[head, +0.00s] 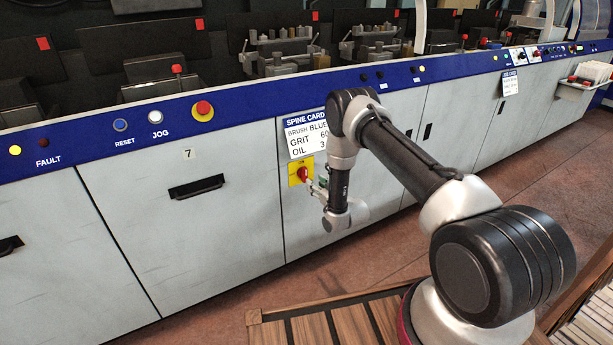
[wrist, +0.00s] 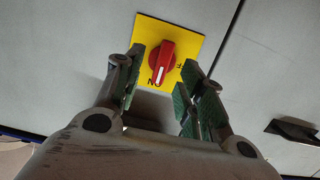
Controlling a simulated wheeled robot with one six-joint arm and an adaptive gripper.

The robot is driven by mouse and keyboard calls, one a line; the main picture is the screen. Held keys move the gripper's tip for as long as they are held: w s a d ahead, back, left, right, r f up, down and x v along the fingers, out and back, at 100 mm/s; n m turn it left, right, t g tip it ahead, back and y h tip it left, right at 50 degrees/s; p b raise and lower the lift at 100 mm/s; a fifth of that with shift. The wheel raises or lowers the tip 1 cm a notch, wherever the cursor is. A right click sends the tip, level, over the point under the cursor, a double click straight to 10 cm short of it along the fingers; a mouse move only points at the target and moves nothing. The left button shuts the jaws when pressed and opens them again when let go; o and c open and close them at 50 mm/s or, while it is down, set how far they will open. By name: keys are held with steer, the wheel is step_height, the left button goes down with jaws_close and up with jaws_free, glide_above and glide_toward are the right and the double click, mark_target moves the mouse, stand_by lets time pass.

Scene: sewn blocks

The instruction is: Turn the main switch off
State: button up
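The main switch is a red rotary knob (head: 303,174) on a yellow plate (head: 293,180), set in a grey cabinet front below a printed card. The knob also shows in the wrist view (wrist: 164,60), with a white pointer line aimed at the partly hidden label ending in "N". My gripper (head: 317,187) is in front of the plate. In the wrist view its two green-padded fingers (wrist: 164,68) are open, one on each side of the knob, with visible gaps. I cannot tell whether the fingertips reach the knob's depth.
The "SPINE CARD" sheet (head: 307,135) is just above the switch. A red emergency button (head: 203,108), a JOG button (head: 155,117) and a blue RESET button (head: 120,125) sit on the blue strip. A black drawer handle (head: 197,187) is at left. A slatted wooden platform (head: 340,325) lies below.

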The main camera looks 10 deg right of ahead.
mark_target(306, 174)
steer(key=shift+t+y, duration=0.4)
steer(key=shift+t, duration=0.5)
steer(key=x, duration=0.7)
steer(key=shift+a+r, duration=0.25)
steer(key=shift+a, duration=0.05)
jaws_close()
